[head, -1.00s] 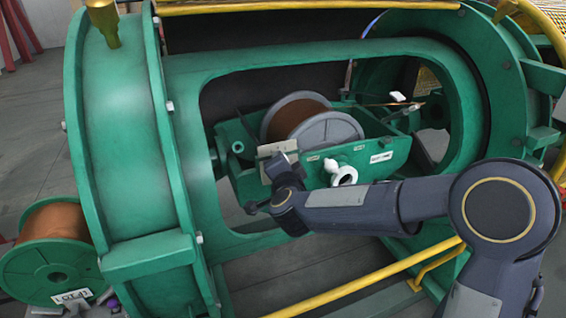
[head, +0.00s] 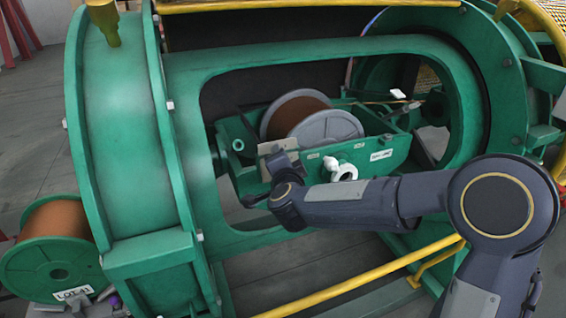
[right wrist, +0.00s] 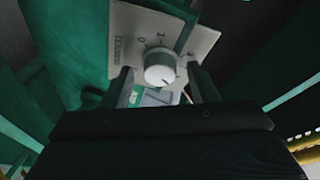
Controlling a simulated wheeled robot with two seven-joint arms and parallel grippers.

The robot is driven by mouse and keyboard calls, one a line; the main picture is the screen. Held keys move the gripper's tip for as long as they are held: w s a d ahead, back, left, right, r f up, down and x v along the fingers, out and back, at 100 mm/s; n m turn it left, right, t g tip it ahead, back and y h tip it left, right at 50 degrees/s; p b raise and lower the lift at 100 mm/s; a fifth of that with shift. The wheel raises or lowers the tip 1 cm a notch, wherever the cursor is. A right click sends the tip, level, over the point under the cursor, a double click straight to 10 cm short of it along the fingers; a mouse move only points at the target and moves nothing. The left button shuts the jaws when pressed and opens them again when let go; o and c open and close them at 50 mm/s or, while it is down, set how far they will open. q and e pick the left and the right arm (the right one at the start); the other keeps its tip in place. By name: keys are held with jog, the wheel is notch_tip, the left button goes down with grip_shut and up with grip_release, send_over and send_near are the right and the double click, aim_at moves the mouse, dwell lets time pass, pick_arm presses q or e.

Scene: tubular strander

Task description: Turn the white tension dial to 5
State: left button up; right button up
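The white tension dial (right wrist: 160,68) sits on a pale plate (right wrist: 128,35) lettered TENSION in the right wrist view. The figures 0 and 1 show above the dial; other figures are hidden or too dark to read. A small dark mark shows on the dial's lower part. My right gripper (right wrist: 160,77) is open, with one finger on each side of the dial; gaps show, and I cannot tell whether either finger touches. In the head view the plate (head: 272,147) stands at the cradle's front left, and my right wrist hides the dial.
The green cradle (head: 395,143) holds a copper wire bobbin (head: 330,128) inside the green strander frame (head: 190,75). A white knob-like fitting (head: 342,171) is right of my wrist. A yellow rail (head: 335,292) runs below my arm. A copper spool (head: 45,262) stands at lower left.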

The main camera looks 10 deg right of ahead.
jog(key=p+v, duration=0.1)
jog(key=v, duration=0.6)
jog(key=shift+s, duration=0.4)
jog(key=shift+r, duration=0.1)
jog(key=s+d+r+n+g+y, duration=0.25)
jog(key=s+n+y, duration=0.35)
jog(key=s+n, duration=0.3)
jog(key=s+d+f+n+g, duration=0.1)
jog(key=s+d+f+g, duration=0.15)
jog(key=s, duration=0.35)
jog(key=s+d+f+n+g, duration=0.1)
jog(key=s+d+f+g, duration=0.1)
jog(key=s+f, duration=0.35)
jog(key=s+d+f+n+g, duration=0.1)
jog(key=s+d+f+g, duration=0.1)
jog(key=s, duration=0.6)
notch_tip(320, 180, up, 25)
jog(key=p, duration=2.6)
jog(key=shift+s+d+g+h, duration=0.2)
jog(key=shift+s+g+h, duration=0.1)
jog(key=shift+s+g, duration=0.1)
